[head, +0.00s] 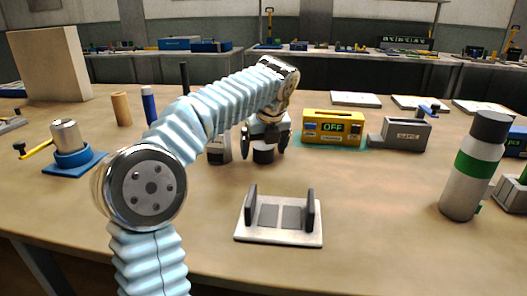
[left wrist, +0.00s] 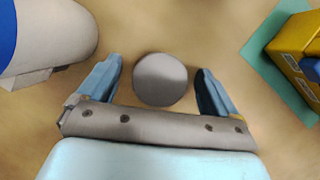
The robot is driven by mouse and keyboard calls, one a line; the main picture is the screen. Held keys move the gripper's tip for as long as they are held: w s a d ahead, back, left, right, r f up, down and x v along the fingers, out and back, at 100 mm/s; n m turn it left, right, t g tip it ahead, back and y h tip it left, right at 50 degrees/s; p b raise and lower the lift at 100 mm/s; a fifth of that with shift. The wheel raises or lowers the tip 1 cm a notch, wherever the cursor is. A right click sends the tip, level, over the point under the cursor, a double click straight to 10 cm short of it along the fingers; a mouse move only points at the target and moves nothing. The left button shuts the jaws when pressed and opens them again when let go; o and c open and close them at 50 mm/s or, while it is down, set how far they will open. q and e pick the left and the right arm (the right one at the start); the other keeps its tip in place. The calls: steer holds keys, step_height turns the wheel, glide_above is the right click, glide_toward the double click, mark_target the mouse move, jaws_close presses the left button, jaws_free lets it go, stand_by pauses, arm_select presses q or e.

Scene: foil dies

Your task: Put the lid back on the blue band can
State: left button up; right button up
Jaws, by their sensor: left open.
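My left gripper (head: 264,145) points down at the middle of the table. Its fingers are apart, with one on each side of a dark grey round lid (head: 263,156). In the left wrist view the lid (left wrist: 160,80) shows as a plain disc between the open fingers (left wrist: 160,88), with a gap on both sides. A pale can with a blue band (left wrist: 45,40) is at the upper left of that view, cut off by the edge. In the head view a pale body (head: 219,150), probably this can, stands left of the gripper, its upper part hidden by my arm. My right gripper is out of view.
A yellow box marked OFF (head: 333,129) stands right of the gripper, with a grey device (head: 406,134) beyond it. A grey cradle (head: 279,236) is in front. A green-band can (head: 476,172) with a dark lid stands at right. Blue clamp stand (head: 72,158) at left.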

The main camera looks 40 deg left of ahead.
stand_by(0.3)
arm_select(q)
steer(key=c, duration=1.1)
steer(key=shift+r, duration=0.1)
steer(key=shift+w+r, duration=0.1)
steer(key=shift+r, duration=0.5)
steer(key=s+d+r, duration=0.5)
steer(key=d+r, duration=0.6)
steer(key=d, duration=0.2)
steer(key=shift+s+r, duration=0.2)
steer(key=shift+r, duration=0.1)
